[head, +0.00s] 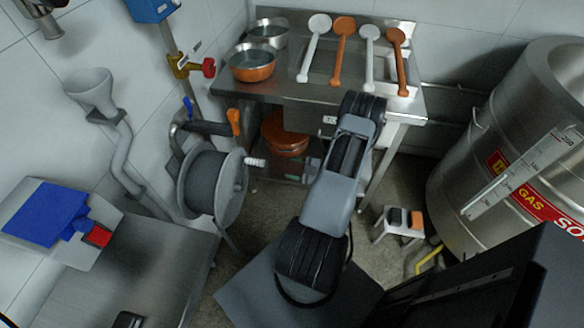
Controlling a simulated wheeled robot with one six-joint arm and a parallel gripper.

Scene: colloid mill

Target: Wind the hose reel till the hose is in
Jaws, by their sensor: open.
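The hose reel (212,183) is a grey drum mounted by the left wall, beside the sink table. Its side disc faces right and carries a pale crank handle (254,162) that sticks out to the right. Dark grey hose (203,178) is wound on the drum. A dark strand (229,239) hangs below the reel toward the floor; its far end cannot be made out. My arm stands to the right of the reel, with clear space between it and the crank handle. My gripper's fingers do not show.
A steel sink table (412,98) with pots and several ladles stands behind my arm. A steel bench (130,270) lies at lower left. A pipe with a red-handled valve (208,68) is above the reel. A large steel tank (500,150) and small stool (400,222) are at right.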

